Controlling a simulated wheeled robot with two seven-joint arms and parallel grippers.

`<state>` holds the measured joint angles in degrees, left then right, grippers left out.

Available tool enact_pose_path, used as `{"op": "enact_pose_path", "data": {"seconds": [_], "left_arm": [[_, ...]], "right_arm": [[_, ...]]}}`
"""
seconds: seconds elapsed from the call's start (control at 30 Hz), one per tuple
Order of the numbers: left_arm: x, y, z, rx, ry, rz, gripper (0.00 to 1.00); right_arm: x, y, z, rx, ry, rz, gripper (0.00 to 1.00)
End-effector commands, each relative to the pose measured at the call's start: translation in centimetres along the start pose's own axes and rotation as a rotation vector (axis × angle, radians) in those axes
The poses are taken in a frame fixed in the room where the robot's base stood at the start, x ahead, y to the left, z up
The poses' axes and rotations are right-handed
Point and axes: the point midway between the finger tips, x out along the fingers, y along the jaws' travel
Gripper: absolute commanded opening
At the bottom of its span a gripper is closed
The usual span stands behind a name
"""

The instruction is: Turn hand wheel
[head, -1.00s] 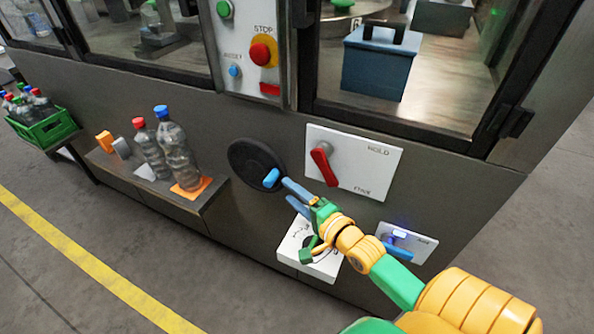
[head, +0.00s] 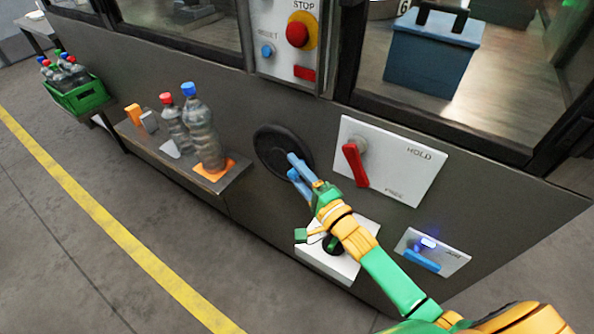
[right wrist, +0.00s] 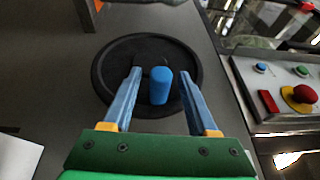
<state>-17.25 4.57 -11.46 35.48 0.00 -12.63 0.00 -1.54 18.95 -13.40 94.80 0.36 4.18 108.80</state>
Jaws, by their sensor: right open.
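The hand wheel is a black disc (head: 272,146) on the machine's dark front panel, and it also shows in the right wrist view (right wrist: 112,68). Its blue handle knob (right wrist: 160,86) stands out between my right gripper's fingers in the right wrist view. My right gripper (head: 296,172) is open, with its two blue fingers in front of the wheel's lower right part. In the right wrist view the fingers (right wrist: 160,92) lie on either side of the knob, with gaps visible. In the head view the knob cannot be told apart from the fingers. My left gripper is not in view.
Right of the wheel is a white HOLD/FREE plate (head: 405,165) with a red lever (head: 355,165). A small plate with a blue handle (head: 422,260) is lower right. A shelf (head: 226,184) with two bottles juts out at left. A green crate (head: 80,97) stands farther left.

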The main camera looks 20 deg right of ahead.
Motion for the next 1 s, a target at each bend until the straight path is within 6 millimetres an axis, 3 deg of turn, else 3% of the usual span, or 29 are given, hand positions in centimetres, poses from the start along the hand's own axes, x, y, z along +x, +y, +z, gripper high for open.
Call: {"op": "enact_pose_path", "data": {"seconds": [0.07,0.2,0.3,1.0], "left_arm": [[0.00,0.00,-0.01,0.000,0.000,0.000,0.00],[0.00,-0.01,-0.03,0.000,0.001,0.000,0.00],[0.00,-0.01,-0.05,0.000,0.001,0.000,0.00],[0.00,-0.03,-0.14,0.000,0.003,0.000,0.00]], "right_arm": [[-0.02,0.00,-0.01,0.000,0.000,0.000,0.59],[-0.04,0.01,-0.03,0.000,0.001,0.000,0.21],[-0.04,0.01,-0.03,0.000,0.001,0.001,0.00],[-0.06,0.03,-0.07,-0.001,0.002,0.001,0.00]]}}
